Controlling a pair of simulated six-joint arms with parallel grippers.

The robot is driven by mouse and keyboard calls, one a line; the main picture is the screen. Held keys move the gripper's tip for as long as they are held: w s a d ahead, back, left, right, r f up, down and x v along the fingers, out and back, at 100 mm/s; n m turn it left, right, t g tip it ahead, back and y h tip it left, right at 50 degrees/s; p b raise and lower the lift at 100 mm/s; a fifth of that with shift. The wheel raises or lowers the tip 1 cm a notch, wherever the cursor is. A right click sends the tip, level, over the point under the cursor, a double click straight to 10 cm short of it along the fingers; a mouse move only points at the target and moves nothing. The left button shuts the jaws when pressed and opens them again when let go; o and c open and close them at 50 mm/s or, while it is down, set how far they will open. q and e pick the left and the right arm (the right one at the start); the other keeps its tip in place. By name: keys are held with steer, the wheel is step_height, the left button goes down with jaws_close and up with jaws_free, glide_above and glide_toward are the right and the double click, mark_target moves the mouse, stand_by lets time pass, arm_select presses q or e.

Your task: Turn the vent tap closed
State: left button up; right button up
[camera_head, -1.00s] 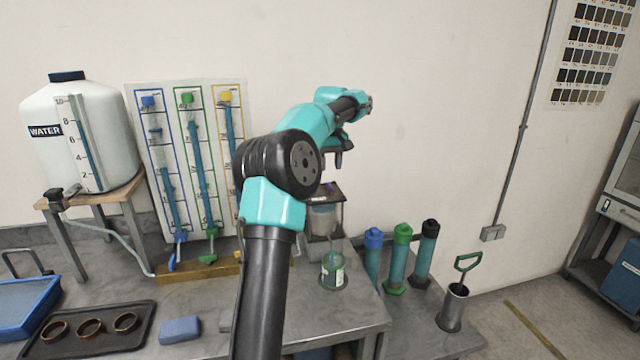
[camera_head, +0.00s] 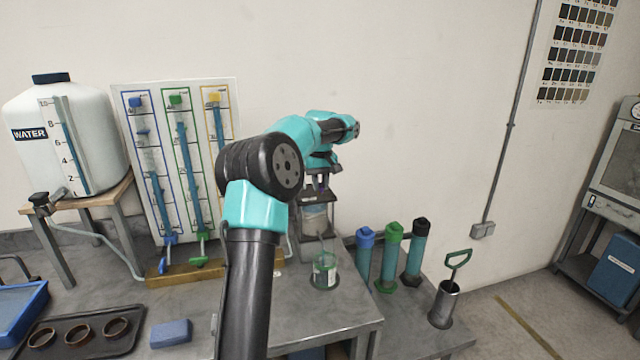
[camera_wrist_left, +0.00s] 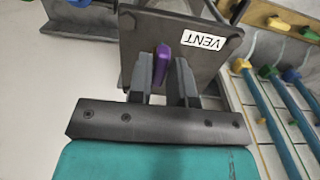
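The purple vent tap (camera_wrist_left: 161,66) sits on a dark grey plate (camera_wrist_left: 205,62) with a white "VENT" label in the left wrist view. Its handle stands nearly in line with my fingers. My left gripper (camera_wrist_left: 165,68) is open, with one finger on each side of the handle; the left finger looks very close to it, and contact is unclear. In the head view my left gripper (camera_head: 318,184) points down at the top of the stand (camera_head: 319,224), and the tap is mostly hidden behind it. My right gripper is not in view.
A glass bottle (camera_head: 325,270) stands just in front of the stand. The gauge board (camera_head: 178,100) with blue tubes and the water tank (camera_head: 65,140) are to the left. Several capped cylinders (camera_head: 390,255) stand to the right.

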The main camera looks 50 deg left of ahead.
arm_select(q)
jaws_close()
steer(key=shift+m, duration=0.5)
steer(key=m, duration=1)
steer(key=shift+m, duration=0.3)
steer(key=m, duration=0.6)
steer(key=shift+m, duration=0.3)
steer(key=shift+r, duration=0.1)
steer(key=shift+o, duration=2)
jaws_free()
